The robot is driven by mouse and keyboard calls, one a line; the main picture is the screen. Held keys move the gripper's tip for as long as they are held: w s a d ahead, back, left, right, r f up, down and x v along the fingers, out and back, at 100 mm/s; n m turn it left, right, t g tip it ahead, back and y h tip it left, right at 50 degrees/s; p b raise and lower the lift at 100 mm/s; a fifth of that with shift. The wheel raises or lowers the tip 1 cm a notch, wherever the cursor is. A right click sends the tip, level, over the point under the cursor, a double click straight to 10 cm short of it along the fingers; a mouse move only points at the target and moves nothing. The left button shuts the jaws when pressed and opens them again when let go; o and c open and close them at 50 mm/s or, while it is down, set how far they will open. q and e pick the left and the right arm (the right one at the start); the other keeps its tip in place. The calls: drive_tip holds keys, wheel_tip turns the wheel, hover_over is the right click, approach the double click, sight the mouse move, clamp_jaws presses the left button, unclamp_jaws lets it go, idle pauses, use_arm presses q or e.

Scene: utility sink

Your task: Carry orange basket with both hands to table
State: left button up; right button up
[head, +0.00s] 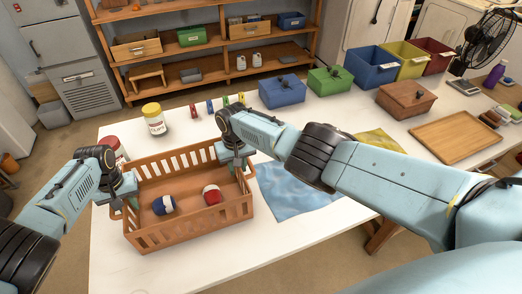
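The orange basket (188,231) has slatted walls and is over the near left part of the white table (290,238). I cannot tell if its base touches the tabletop. Inside lie a blue-and-white ball (163,205) and a red-and-white ball (212,194). My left gripper (123,196) is at the basket's left end wall, its fingers on the rim. My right gripper (236,163) is at the right end wall, its fingers on the rim. Both look shut on the basket, though their fingertips are partly hidden.
A yellow-lidded jar (154,120) and a red-lidded jar (113,150) stand behind the basket. A blue cloth (295,192) lies to its right. Lidded boxes, bins, a wooden tray (458,139) and a fan (485,45) fill the far right. The table's front strip is clear.

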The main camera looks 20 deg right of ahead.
use_arm(q)
drive_tip(key=shift+r, duration=0.15)
drive_tip(key=shift+r, duration=3.8)
use_arm(e)
wheel_tip(320, 180, up, 12)
drive_tip(key=shift+r, duration=0.1)
